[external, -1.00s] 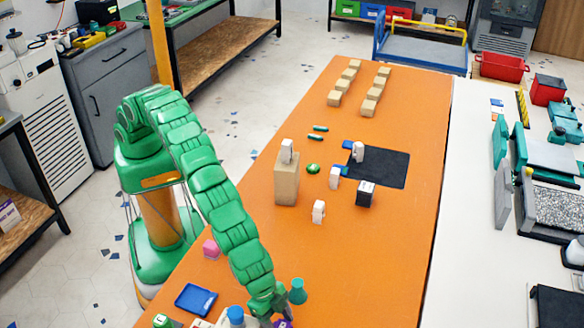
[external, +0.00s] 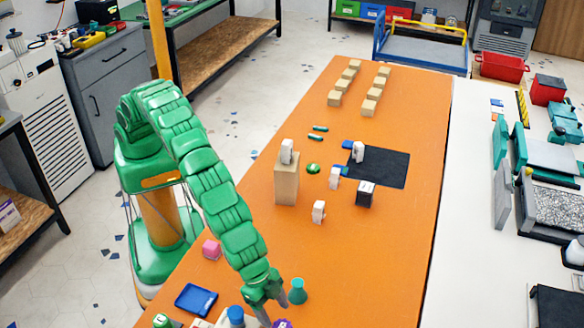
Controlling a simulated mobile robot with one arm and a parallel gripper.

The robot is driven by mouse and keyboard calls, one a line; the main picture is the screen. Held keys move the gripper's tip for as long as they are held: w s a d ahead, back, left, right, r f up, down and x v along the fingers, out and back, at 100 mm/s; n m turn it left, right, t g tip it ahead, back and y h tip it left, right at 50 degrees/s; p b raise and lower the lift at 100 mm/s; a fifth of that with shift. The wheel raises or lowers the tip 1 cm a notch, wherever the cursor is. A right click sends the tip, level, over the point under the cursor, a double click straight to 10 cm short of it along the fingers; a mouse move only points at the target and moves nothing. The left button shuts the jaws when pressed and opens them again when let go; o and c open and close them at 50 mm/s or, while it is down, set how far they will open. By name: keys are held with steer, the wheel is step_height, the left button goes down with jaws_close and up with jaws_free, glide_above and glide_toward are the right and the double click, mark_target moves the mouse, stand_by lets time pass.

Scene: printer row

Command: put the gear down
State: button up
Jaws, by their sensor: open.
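My gripper (external: 274,314) is low over the near end of the orange table, at the bottom edge of the external view. Its fingers are apart. A small purple piece (external: 284,323), possibly the gear, shows just below the fingertips. It is mostly cut off by the picture edge, so its shape and whether it touches a finger or the table cannot be told.
A teal cone-like piece (external: 297,291) stands just right of my gripper. A blue-topped piece (external: 236,315), a blue tray (external: 196,299) and a pink block (external: 212,249) are to the left. White pieces and a tan block (external: 286,181) stand farther up the orange table (external: 372,268).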

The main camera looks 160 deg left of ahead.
steer(key=v, duration=0.7)
steer(key=shift+r, duration=0.3)
steer(key=shift+s+d, duration=0.1)
steer(key=shift+s, duration=0.05)
steer(key=s+d+r+m+g, duration=0.1)
steer(key=s+d+r, duration=0.3)
steer(key=s, duration=0.6)
steer(key=s+d+r+g, duration=0.1)
steer(key=s+d+r, duration=0.1)
steer(key=s+r, duration=0.6)
steer(key=s+d+r+m+g, duration=0.1)
steer(key=s+d+r, duration=0.25)
steer(key=s, duration=0.85)
steer(key=s+d+m+g, duration=0.1)
steer(key=s+d, duration=0.2)
steer(key=s, duration=0.9)
steer(key=s+d+m+h, duration=0.1)
steer(key=s+d, duration=0.2)
steer(key=s, duration=0.8)
steer(key=s+d+m+g+h, duration=0.1)
steer(key=s+d+m, duration=0.1)
steer(key=s, duration=1)
steer(key=shift+s+d+f+g, duration=0.3)
steer(key=shift+s+d+f, duration=0.05)
steer(key=shift+d, duration=0.45)
